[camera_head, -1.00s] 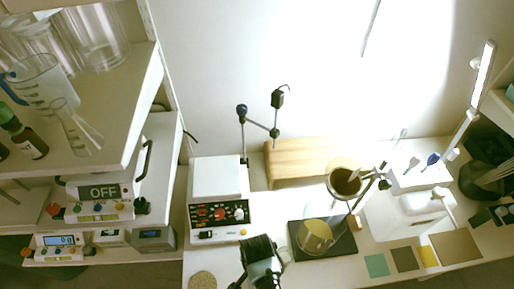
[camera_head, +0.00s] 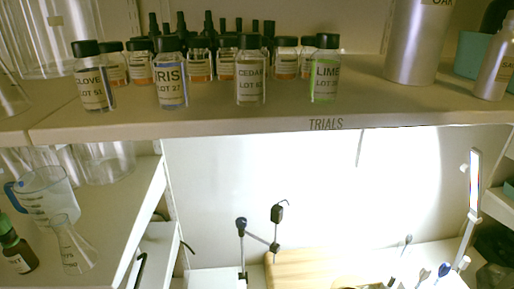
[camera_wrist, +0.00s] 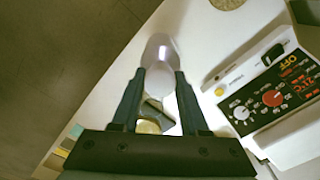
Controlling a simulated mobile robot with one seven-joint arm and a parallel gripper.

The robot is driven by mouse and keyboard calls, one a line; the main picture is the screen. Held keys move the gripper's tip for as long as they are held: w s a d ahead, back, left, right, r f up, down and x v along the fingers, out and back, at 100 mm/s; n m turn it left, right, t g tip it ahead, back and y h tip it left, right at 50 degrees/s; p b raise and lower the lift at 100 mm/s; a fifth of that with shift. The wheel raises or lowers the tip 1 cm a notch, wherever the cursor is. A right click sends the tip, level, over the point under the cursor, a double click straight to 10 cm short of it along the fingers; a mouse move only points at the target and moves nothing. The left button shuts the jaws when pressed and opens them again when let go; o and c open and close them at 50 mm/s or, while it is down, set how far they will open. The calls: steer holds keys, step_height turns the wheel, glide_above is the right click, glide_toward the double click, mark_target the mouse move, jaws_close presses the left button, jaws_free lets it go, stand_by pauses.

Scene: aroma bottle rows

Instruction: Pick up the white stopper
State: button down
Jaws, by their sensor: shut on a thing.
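In the wrist view, my gripper (camera_wrist: 156,78) is shut on a pale, smooth, round-ended piece, which looks like the white stopper (camera_wrist: 160,50). It sticks out beyond the two dark fingertips, above the white bench. My gripper does not show in the head view, and I see no white stopper there.
In the head view, a shelf (camera_head: 345,117) marked TRIALS bears front bottles clove (camera_head: 93,90), iris (camera_head: 171,85), cedar (camera_head: 250,85) and lime (camera_head: 324,85). In the wrist view, a hot plate (camera_wrist: 265,95) stands right of my gripper.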

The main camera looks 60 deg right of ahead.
steer(key=shift+r+b, duration=0.4)
steer(key=shift+r, duration=4.6)
